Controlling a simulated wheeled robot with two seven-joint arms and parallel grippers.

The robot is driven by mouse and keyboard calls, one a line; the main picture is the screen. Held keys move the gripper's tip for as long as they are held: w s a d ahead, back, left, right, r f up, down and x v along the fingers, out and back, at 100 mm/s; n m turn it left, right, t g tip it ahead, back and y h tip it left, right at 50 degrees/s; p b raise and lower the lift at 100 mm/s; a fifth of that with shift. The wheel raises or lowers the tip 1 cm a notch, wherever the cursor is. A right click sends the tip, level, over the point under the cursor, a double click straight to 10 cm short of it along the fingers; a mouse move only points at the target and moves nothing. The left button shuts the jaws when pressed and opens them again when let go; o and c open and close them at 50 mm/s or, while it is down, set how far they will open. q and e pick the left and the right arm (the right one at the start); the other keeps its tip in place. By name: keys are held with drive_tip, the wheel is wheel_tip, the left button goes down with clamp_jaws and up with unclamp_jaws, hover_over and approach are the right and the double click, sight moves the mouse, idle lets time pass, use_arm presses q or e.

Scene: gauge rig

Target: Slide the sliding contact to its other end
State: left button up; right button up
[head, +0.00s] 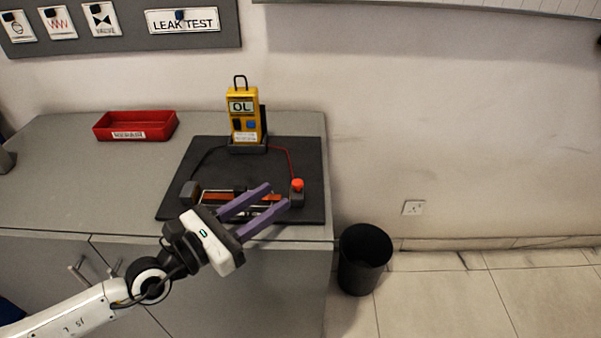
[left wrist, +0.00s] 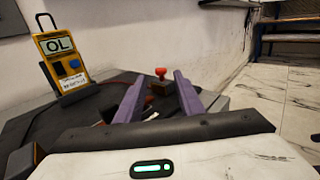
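A slide rig with an orange-brown bar (head: 213,197) lies along the front of the black mat (head: 310,150). A grey block (head: 188,191) stands at its left end. A red knob (head: 297,184) on a dark block is at its right end; this looks like the sliding contact, though I cannot be sure. My left gripper (head: 279,196) is open, its two purple fingers over the rig's right part and covering some of the bar. In the left wrist view, the red knob (left wrist: 161,72) shows beyond and between the fingertips, apparently untouched. My right gripper is out of view.
A yellow meter (head: 243,115) reading OL stands in a dark holder at the mat's back, with a red lead running toward the knob. A red tray (head: 136,126) sits at the back left. A black bin (head: 364,259) stands on the floor right of the bench.

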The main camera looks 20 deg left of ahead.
sight(294, 185)
use_arm(q)
drive_tip(key=x, duration=0.8)
drive_tip(key=shift+p, duration=0.4)
drive_tip(key=shift+f, duration=0.1)
clamp_jaws()
